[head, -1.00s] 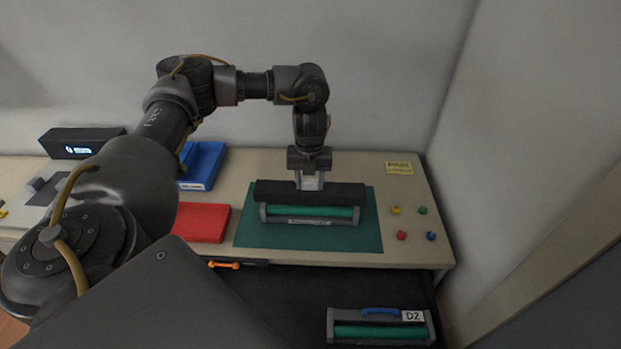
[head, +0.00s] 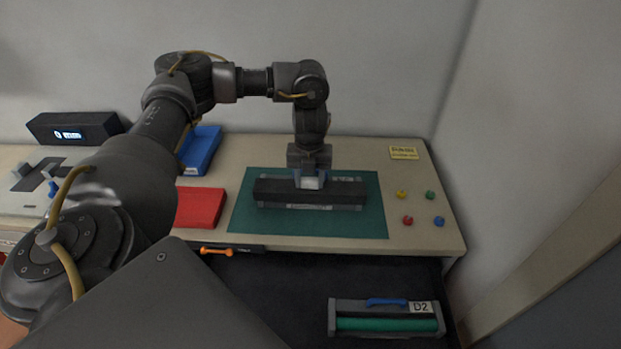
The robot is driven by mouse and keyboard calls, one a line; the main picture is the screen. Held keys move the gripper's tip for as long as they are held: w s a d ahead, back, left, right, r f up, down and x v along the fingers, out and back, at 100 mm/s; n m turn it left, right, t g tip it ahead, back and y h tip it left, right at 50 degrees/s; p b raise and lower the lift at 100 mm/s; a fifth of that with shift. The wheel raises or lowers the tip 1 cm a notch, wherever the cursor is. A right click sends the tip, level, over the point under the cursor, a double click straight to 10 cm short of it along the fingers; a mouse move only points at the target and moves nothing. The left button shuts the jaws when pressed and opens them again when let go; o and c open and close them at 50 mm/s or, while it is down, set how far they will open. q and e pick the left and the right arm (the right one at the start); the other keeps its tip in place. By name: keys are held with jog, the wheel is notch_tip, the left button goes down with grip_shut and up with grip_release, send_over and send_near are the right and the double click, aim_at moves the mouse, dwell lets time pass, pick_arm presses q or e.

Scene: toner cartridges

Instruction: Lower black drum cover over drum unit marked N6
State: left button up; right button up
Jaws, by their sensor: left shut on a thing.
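The black drum cover (head: 335,192) is a long dark bar over a grey drum unit (head: 296,207) on the green mat (head: 365,223). The cover hides the green roller; only grey edges of the unit show in front and behind. No N6 mark can be read on it. My left gripper (head: 310,182) points down from above and is shut on the middle of the cover. I cannot tell whether the cover is fully seated. My right gripper is not in view.
Another drum unit marked D2 (head: 386,324) lies lower, in the dark area in front of the table. A red tray (head: 200,208) and a blue bin (head: 201,147) stand left of the mat. Several coloured knobs (head: 408,220) sit on the right.

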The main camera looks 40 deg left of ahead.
pick_arm(q)
jog(key=shift+f, duration=0.3)
jog(key=o, duration=1.1)
jog(key=shift+c, duration=0.2)
notch_tip(320, 180, up, 11)
jog(key=shift+f, duration=0.1)
